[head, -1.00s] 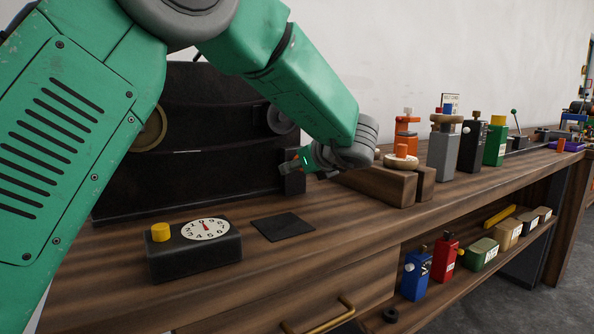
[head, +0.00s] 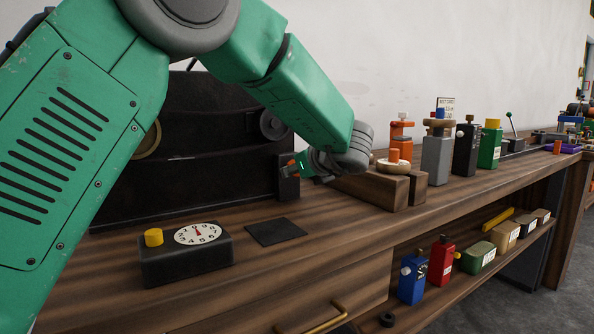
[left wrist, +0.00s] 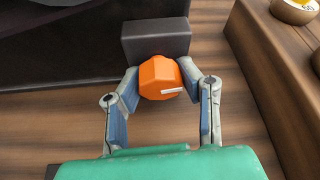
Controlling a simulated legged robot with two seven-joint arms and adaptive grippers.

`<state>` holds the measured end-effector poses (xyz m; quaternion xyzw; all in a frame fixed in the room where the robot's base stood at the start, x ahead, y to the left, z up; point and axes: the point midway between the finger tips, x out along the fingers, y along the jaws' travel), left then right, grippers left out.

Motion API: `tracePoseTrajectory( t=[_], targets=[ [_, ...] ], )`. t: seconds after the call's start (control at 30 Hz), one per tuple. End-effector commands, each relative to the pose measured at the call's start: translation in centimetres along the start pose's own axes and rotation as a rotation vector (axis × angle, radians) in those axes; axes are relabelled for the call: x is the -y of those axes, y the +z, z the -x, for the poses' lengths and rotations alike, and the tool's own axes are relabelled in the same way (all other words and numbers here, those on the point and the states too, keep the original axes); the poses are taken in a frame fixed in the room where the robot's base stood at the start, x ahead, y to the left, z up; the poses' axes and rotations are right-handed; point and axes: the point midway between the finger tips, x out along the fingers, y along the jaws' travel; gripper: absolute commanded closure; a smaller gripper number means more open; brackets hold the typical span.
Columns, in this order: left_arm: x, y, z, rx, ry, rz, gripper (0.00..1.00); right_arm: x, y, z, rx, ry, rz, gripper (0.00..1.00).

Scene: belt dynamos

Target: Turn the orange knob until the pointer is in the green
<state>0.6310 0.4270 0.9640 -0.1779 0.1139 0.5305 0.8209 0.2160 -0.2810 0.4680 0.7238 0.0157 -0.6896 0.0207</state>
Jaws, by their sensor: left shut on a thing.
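The orange knob (left wrist: 160,78) is many-sided with a white mark pointing right, and sits against a dark block (left wrist: 155,38) in the left wrist view. My left gripper (left wrist: 162,88) is shut on it, one blue-padded finger on each side. In the head view my left gripper (head: 303,168) is at the right end of the black machine (head: 190,185), largely covering the knob (head: 291,163). A white dial (head: 198,234) with numbers and a red pointer faces up on a dark box; the pointer is small, and I see no green on the dial. My right gripper is not in view.
A yellow knob (head: 153,237) stands on the dial box (head: 187,262). A black pad (head: 276,231) lies flat beside it. Wooden blocks (head: 383,188) and several coloured bottles stand right of my gripper. The bench's front strip is mostly clear.

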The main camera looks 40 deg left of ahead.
Motion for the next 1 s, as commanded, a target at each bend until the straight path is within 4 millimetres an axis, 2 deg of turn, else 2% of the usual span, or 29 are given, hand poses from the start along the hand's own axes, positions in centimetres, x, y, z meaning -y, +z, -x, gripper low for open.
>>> tracePoseTrajectory(
  t=[0.27,0.6,1.0],
  targets=[
    [0.1,0.0,0.2,-0.008,0.046,-0.115,0.98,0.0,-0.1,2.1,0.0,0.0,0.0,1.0],
    [0.2,-0.1,0.4,-0.008,0.14,-0.351,0.98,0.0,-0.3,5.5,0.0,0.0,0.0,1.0],
    [0.3,-0.4,0.4,-0.007,0.213,-0.536,0.98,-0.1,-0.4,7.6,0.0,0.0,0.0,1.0]
  ],
)
